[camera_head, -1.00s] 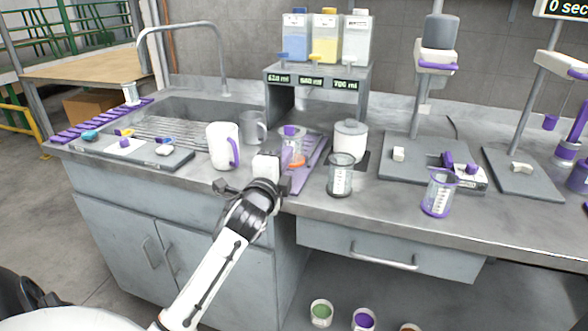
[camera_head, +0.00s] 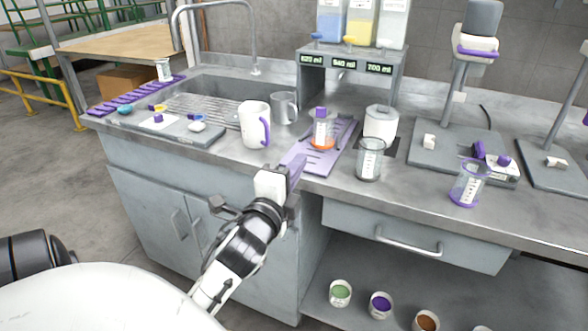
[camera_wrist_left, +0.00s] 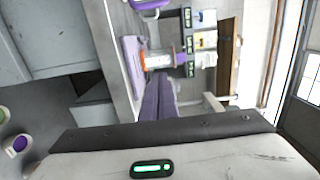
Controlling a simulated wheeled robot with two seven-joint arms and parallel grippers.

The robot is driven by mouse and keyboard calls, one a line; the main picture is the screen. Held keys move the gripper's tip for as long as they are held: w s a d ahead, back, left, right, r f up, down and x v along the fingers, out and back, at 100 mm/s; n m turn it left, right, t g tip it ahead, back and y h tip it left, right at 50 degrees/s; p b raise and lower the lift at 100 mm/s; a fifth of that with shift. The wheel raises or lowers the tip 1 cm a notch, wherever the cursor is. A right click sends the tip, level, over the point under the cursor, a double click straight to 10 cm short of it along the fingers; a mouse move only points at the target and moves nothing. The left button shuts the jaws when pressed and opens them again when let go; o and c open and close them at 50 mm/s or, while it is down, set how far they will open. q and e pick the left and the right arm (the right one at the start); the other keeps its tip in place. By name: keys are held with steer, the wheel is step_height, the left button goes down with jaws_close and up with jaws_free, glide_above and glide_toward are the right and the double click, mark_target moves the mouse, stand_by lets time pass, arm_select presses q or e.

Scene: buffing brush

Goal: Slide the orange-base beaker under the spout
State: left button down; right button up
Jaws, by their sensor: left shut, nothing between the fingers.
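The orange-base beaker (camera_head: 323,140) is clear and upright on a purple slotted mat (camera_head: 309,161), in front of the dispenser (camera_head: 352,68). A purple and white piece shows at its top. The dispenser's spouts are above and behind the beaker; I cannot tell exactly how they line up with it. My left gripper (camera_head: 300,163) is shut and empty at the counter's front edge, with its purple fingers pointing toward the beaker and apart from it. In the left wrist view the shut fingers (camera_wrist_left: 158,98) point at the beaker (camera_wrist_left: 158,60). My right gripper is not in view.
A purple-based beaker (camera_head: 467,185) is farther right. A sink lies at the back left.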

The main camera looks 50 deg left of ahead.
arm_select(q)
steer(key=m+p, duration=0.2)
steer(key=m, duration=1.6)
glide_toward(322, 130)
steer(key=x, duration=0.5)
steer(key=shift+w+a, duration=0.3)
steer(key=shift+w, duration=0.3)
